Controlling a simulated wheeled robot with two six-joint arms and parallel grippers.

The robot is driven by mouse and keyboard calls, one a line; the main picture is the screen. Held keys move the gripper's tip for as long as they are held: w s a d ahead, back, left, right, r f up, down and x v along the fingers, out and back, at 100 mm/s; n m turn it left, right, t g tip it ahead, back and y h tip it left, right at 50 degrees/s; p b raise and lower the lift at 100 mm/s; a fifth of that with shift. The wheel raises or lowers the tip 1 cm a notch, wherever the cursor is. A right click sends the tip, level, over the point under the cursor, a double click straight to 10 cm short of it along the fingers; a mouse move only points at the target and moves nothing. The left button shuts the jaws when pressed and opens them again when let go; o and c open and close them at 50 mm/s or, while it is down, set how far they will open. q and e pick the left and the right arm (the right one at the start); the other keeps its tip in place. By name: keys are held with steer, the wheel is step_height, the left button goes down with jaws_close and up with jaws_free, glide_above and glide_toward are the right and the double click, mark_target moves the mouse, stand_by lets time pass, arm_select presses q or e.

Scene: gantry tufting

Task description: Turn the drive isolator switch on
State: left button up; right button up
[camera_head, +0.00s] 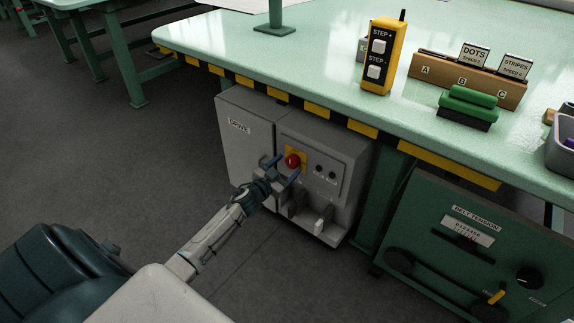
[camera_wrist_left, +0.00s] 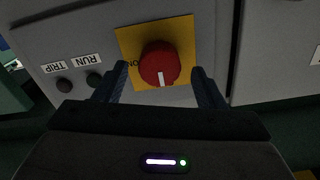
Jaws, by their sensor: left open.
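The drive isolator switch (camera_head: 292,161) is a red round knob on a yellow plate, on the front of a grey drive cabinet (camera_head: 245,150) under the table. In the left wrist view the red knob (camera_wrist_left: 160,64) has a white mark pointing down in the picture, and part of an "ON" label shows at the plate's left edge. My left gripper (camera_head: 282,168) is open at the switch. In the wrist view its fingers (camera_wrist_left: 160,85) stand on either side of the knob, with visible gaps. My right gripper is not in view.
The green table's striped edge (camera_head: 316,109) overhangs the cabinet. A "BELT TENSION" panel (camera_head: 470,245) stands to the right. RUN (camera_wrist_left: 94,78) and TRIP (camera_wrist_left: 64,85) indicators sit beside the switch. A yellow step pendant (camera_head: 383,55) stands on the table.

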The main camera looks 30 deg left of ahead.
arm_select(q)
steer(key=shift+w+d, duration=0.1)
steer(key=shift+w, duration=0.3)
steer(key=c, duration=1)
